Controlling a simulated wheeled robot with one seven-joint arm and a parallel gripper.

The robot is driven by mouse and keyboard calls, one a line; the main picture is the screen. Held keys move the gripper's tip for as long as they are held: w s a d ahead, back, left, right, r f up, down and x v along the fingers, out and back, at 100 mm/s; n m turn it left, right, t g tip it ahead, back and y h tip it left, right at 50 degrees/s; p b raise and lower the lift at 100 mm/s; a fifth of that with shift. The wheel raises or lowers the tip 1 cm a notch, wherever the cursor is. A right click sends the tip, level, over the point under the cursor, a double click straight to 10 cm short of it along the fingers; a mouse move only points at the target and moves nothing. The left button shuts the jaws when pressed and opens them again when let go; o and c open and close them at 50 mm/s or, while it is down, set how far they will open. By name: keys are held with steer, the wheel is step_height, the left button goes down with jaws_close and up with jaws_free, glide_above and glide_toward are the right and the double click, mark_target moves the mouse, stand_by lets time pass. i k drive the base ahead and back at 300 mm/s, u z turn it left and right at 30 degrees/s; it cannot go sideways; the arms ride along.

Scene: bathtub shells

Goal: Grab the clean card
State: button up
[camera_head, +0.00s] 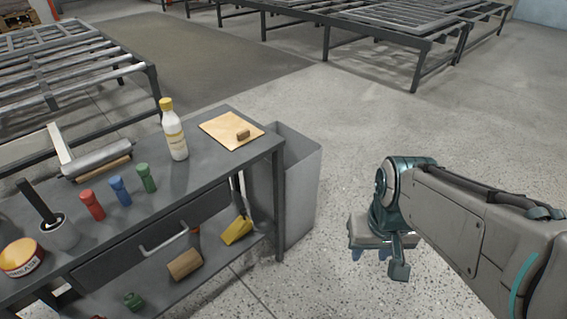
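A tan, flat, sheet-like piece (219,122), which may be the card, lies at the right end of the grey workbench top. A small brown block (243,135) rests on it. I cannot read any marking that tells whether it is clean. My gripper (378,257) hangs over the open floor, to the right of the bench and clear of it. It points downward and is seen small and partly covered by its own body, so its opening cannot be made out. Nothing held shows in it.
The workbench (205,178) also carries a white bottle with a yellow cap (174,130), red, blue and green small bottles (119,190), a roller (97,160) and a tin (20,258). A grey bin (299,185) stands between bench and gripper. Metal racks stand behind.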

mark_target(229, 130)
steer(key=u, duration=0.1)
steer(key=i, duration=0.45)
steer(key=u, duration=0.7)
steer(key=i, duration=0.85)
steer(key=u, duration=0.65)
